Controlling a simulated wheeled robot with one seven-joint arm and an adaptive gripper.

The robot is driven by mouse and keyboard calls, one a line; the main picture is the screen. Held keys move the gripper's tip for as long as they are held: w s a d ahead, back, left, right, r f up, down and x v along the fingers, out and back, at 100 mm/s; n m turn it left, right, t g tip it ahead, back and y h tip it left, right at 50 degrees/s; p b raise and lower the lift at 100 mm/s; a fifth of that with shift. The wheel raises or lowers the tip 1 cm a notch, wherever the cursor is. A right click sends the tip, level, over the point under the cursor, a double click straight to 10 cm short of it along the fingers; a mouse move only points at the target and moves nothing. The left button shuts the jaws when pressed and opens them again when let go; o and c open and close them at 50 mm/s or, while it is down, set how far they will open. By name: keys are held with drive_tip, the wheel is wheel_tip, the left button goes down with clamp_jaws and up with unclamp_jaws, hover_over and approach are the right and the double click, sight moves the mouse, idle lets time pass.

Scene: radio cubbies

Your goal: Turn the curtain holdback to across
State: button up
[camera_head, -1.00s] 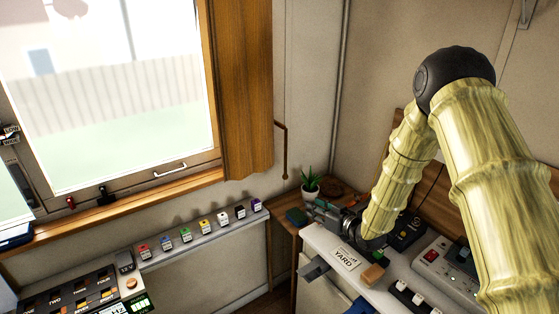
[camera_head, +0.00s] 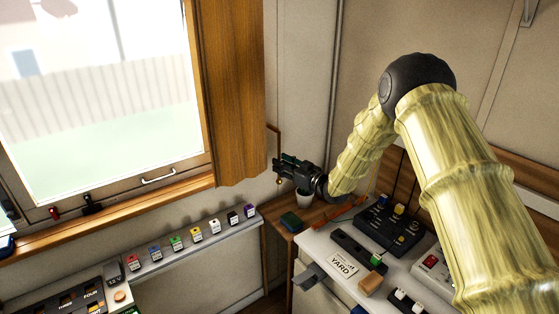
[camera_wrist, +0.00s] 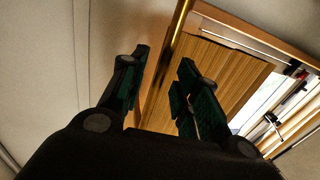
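The curtain holdback (camera_head: 279,142) is a thin brown rod on the wall just right of the wooden-brown curtain (camera_head: 232,90). It juts out at the top and hangs down. My gripper (camera_head: 281,168) is at its lower part, and the dark fingers hide some of the rod. In the wrist view the holdback (camera_wrist: 179,30) is a brassy bar running down toward the gap between my fingertips (camera_wrist: 163,60). The two green-padded fingers are apart, with the curtain (camera_wrist: 200,75) beyond them. Whether either finger touches the rod I cannot tell.
A desk with control boxes (camera_head: 390,230) lies under my arm. A shelf with several coloured blocks (camera_head: 195,235) runs below the window. The wall right of the holdback is clear.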

drive_tip(key=shift+x, duration=1.05)
drive_tip(key=shift+f, duration=0.1)
clamp_jaws()
